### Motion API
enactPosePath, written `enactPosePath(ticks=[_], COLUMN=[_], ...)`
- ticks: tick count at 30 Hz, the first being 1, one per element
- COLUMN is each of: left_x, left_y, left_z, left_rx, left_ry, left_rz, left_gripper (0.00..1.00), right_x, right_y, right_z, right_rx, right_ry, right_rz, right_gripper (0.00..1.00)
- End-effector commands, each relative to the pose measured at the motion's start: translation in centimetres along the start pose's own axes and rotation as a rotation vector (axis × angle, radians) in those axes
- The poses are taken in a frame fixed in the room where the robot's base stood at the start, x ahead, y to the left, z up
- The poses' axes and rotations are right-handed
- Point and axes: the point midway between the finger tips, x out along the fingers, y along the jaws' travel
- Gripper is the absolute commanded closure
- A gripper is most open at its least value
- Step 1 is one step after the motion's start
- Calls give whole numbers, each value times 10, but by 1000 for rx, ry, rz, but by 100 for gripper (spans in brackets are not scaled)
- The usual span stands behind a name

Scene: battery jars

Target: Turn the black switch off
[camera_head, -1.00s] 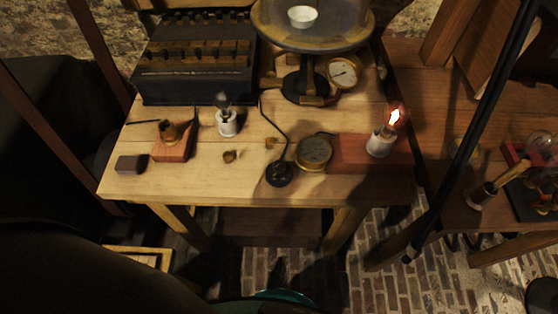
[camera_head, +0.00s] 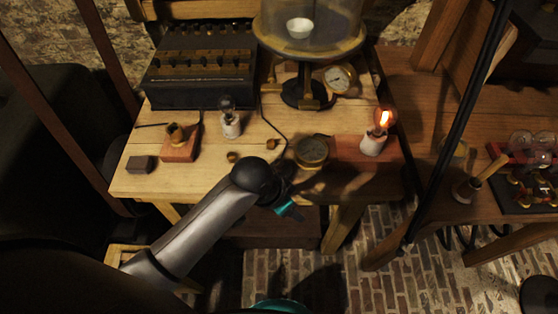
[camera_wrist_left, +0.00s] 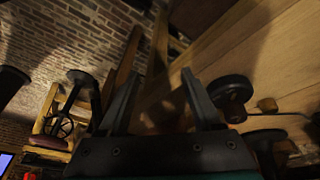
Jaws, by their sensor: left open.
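The black switch (camera_wrist_left: 230,92), with a round base and a small knob, stands on the wooden table (camera_wrist_left: 270,60) in the left wrist view. In the head view my left arm hides most or all of it at the table's front edge. My left gripper (camera_head: 284,190) is at that edge, beside where the switch stands. In the left wrist view its two fingers (camera_wrist_left: 160,76) are spread with nothing between them. The switch lies just right of the right finger; I cannot tell whether they touch. My right gripper is not in view.
A lit bulb (camera_head: 374,144) stands on a red-brown block at the right. A round brass gauge (camera_head: 311,151) sits near the switch. An unlit bulb (camera_head: 231,124), a wooden block (camera_head: 180,149) and a large black box (camera_head: 203,94) stand further left and back.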

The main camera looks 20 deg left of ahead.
Motion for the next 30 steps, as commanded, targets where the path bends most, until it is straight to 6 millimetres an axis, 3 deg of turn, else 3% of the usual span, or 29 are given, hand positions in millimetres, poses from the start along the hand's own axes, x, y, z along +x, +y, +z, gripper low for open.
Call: enactPosePath(ticks=[1,6,15,24,30], left_x=[-8,-21,-67,-129,-155], left_y=[-2,-2,-25,-70,-88], left_z=[-15,-50,-97,-119,-122], left_rx=[46,195,488,669,706], left_ry=[7,-11,-125,-296,-361], left_rz=[5,44,67,47,42], left_gripper=[34,34,34,34,34], right_x=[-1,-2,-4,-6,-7], right_y=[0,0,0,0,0], right_z=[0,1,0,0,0], right_rx=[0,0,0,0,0], right_ry=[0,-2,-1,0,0], right_rz=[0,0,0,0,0], right_gripper=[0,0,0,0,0])
